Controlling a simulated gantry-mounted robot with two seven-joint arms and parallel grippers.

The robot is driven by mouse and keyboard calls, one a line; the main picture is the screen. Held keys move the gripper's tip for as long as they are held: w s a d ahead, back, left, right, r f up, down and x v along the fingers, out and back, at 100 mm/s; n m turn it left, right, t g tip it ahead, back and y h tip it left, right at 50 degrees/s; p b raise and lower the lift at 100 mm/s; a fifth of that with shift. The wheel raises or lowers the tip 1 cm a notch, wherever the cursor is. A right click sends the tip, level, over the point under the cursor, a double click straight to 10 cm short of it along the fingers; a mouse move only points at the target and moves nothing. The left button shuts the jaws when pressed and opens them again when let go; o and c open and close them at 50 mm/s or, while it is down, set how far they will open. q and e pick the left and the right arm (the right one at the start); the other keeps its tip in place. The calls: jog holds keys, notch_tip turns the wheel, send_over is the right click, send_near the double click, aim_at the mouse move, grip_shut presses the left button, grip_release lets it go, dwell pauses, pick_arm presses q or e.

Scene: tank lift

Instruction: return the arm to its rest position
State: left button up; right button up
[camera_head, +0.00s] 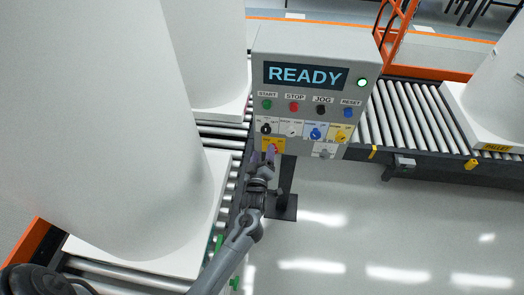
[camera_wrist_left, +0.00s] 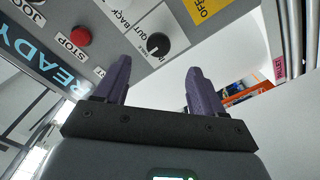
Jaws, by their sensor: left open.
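My left gripper (camera_head: 263,155) is at the lower left of the grey control panel (camera_head: 318,45), in front of the yellow label plate. In the left wrist view my left gripper (camera_wrist_left: 160,88) shows two purple fingers spread apart with nothing between them. A black knob (camera_wrist_left: 158,43) lies beyond the fingers, apart from them as far as I can tell. The panel's display (camera_head: 305,75) reads READY, and a light (camera_head: 362,83) beside it glows pale green. My right gripper is in neither view.
A large white tank (camera_head: 110,130) on a pallet stands close on the left. Roller conveyors (camera_head: 405,115) run behind the panel, with another tank (camera_head: 500,95) at the right. An orange frame (camera_head: 392,30) stands behind. The floor (camera_head: 400,235) at the lower right is clear.

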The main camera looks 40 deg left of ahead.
pick_arm(q)
jog(key=shift+w+a, duration=0.1)
jog(key=shift+w, duration=0.05)
jog(key=s+f+m+h, duration=0.25)
jog(key=s+f, duration=0.35)
jog(key=s, duration=0.3)
jog(key=s+d+r+m+g+h, duration=0.25)
jog(key=s+d+m+g, duration=0.4)
jog(key=s, duration=0.55)
jog(key=s+d+r+m+g+h, duration=0.2)
jog(key=s+d+m+g+h, duration=0.4)
jog(key=s, duration=0.5)
notch_tip(320, 180, up, 25)
jog(key=m+y+p, duration=0.1)
jog(key=p, duration=2.4)
jog(key=shift+s+d+m+y+p, duration=0.25)
jog(key=shift+m+y+p, duration=0.05)
jog(key=shift+y, duration=0.1)
